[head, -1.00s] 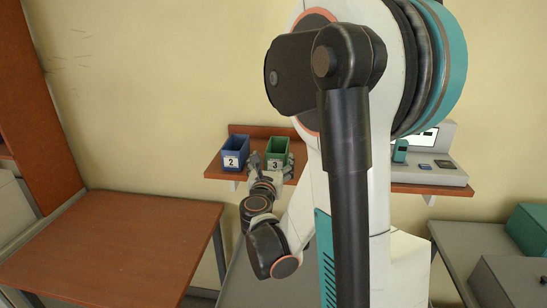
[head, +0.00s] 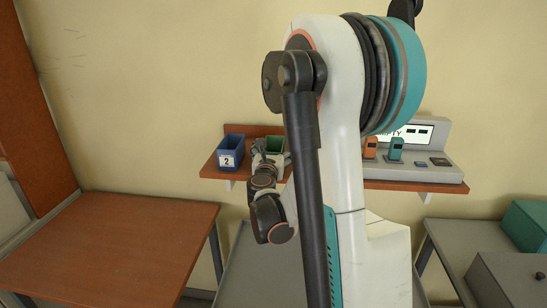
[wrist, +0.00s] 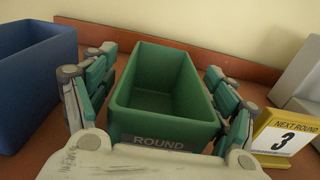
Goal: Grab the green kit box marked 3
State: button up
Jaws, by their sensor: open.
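The green kit box (wrist: 165,128) stands on the shelf in the wrist view, open-topped, empty inside, with "ROUND" on its front. Its number is hidden now; an earlier head frame shows a 3 on it. In the head view the green box (head: 275,144) is partly covered by my gripper. My gripper (wrist: 160,65) is open, with one finger along the left side of the box and one along the right. Small gaps show at the upper sides; I cannot tell whether the fingers touch lower down.
A blue box (head: 230,152) marked 2 stands left of the green one. A yellow-framed sign (wrist: 283,139) with a 3 is close to the right finger. A grey console (head: 420,165) is further right on the shelf (head: 212,171). The brown table (head: 110,245) is bare.

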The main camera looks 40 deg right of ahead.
jog(key=c, duration=1.2)
jog(key=shift+o, duration=0.2)
jog(key=shift+r, duration=0.15)
